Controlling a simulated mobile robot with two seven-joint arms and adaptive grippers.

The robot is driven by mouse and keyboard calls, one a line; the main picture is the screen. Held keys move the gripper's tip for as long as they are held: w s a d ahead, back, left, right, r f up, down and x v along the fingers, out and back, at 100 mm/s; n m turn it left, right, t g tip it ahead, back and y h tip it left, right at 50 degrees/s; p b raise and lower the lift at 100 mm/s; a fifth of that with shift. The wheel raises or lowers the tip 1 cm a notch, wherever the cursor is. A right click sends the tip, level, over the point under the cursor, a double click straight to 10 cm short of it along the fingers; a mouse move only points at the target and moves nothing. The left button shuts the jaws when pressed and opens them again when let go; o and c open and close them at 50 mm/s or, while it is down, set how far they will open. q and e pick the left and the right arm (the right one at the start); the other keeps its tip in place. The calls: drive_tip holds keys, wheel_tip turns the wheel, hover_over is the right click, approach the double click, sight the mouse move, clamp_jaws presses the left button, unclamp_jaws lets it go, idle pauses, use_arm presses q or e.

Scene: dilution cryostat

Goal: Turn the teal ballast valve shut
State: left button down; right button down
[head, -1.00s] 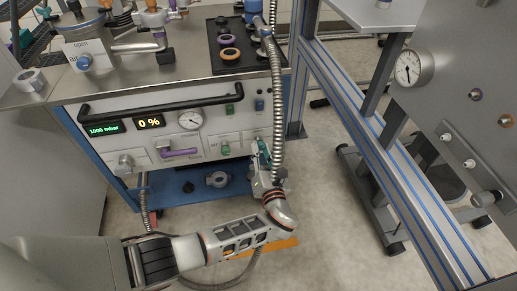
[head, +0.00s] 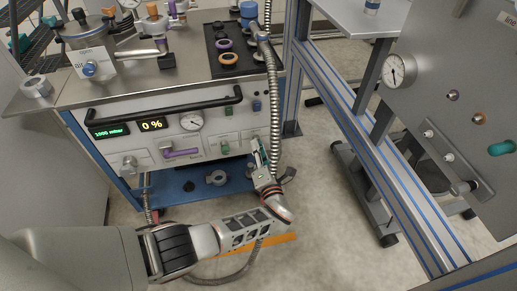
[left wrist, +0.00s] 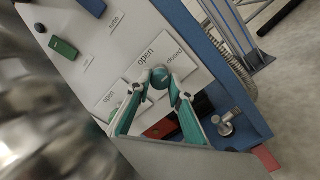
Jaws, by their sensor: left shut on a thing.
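The teal ballast valve knob (left wrist: 160,78) sits on a white plate with "open" and "closed" labels on the front panel of the pump cart. My left gripper (left wrist: 161,75), with teal fingers, is shut on it, one finger at each side. The knob's pointing direction is hard to read. In the head view my left gripper (head: 260,156) reaches the lower right of the cart front and hides the knob. My right gripper is not in view.
A green knob (head: 225,147) and a purple lever (head: 182,153) are close by on the same panel. A ribbed metal hose (head: 273,100) hangs beside my gripper. A blue-edged frame (head: 375,150) and a gauge panel with a teal handle (head: 501,148) stand at right.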

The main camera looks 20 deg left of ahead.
use_arm(q)
drive_tip(key=shift+w+r, duration=0.1)
drive_tip(key=c, duration=1.8)
unclamp_jaws()
drive_tip(key=shift+r, duration=5)
